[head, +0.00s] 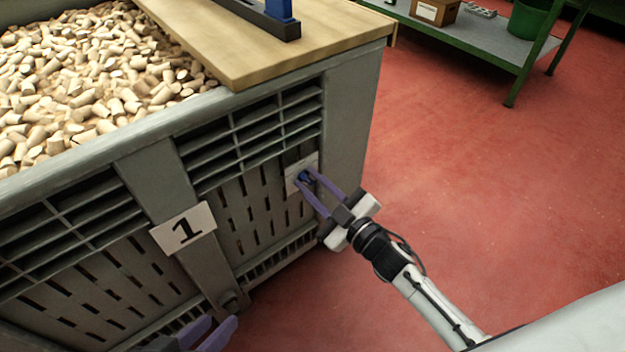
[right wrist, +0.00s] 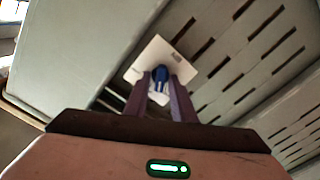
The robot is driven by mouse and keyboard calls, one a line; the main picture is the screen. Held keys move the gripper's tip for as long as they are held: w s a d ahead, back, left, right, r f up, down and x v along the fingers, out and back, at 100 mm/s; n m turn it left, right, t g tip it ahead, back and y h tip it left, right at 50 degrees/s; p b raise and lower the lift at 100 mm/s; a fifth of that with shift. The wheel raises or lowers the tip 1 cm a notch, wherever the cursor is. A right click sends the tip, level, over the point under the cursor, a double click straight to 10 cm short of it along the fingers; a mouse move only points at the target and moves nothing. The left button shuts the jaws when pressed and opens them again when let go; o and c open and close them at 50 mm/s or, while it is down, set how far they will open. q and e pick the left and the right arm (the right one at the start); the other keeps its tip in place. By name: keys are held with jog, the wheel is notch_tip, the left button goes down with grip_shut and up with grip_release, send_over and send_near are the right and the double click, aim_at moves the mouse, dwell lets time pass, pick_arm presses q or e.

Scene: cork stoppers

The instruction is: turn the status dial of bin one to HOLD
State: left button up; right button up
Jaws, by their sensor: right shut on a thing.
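Bin one (head: 345,120) is a large grey slatted crate full of cork stoppers, with a white plate marked 1 (head: 184,229) on its front. The status dial is a small blue knob (head: 304,177) on a pale plate (head: 291,185) near the bin's right front corner. My right gripper (head: 312,183) has its purple fingers on either side of the knob. In the right wrist view the fingers close on the blue knob (right wrist: 160,74) in front of the white plate (right wrist: 140,66). The dial's lettering is too small to read. My left gripper (head: 205,335) shows low at the bottom edge, with its fingers apart.
A wooden board (head: 270,50) lies over the bin's right part, with a blue and black tool (head: 270,15) on it. A green shelf unit (head: 490,40) with a box and green container stands at the back right. The red floor right of the bin is clear.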

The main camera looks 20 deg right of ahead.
jog(key=n, duration=0.2)
jog(key=shift+n, duration=0.4)
jog(key=shift+s+a+f+n, duration=0.1)
jog(key=shift+n, duration=1.4)
jog(key=o, duration=0.7)
jog(key=shift+o, duration=0.2)
